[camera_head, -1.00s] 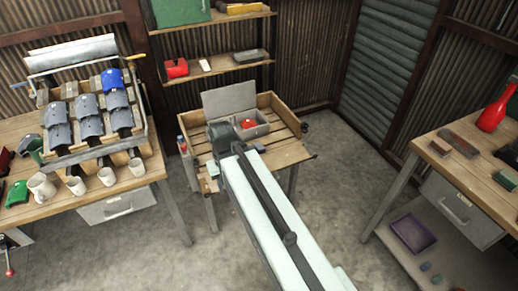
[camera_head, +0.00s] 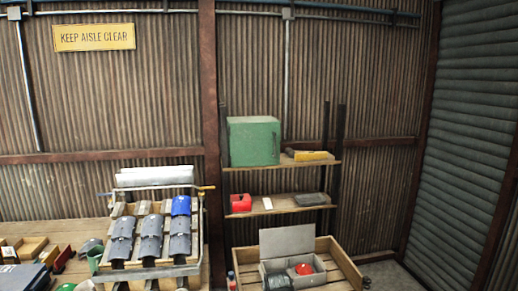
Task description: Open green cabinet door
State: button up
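The green cabinet (camera_head: 253,142) is a plain box standing on the left part of the upper wall shelf, just right of the dark red post. Its front face looks flat and closed.
A yellow item (camera_head: 313,155) lies right of the cabinet. The lower shelf (camera_head: 283,202) holds a red item (camera_head: 240,203) and a grey block (camera_head: 312,199). Below is a wooden-sided table (camera_head: 342,262) with an open grey box (camera_head: 288,243). A rack (camera_head: 152,230) stands left.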

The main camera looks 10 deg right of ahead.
aim_at(251, 144)
jog(key=z, duration=1.05)
jog(key=i, duration=1.75)
jog(key=u, duration=2.35)
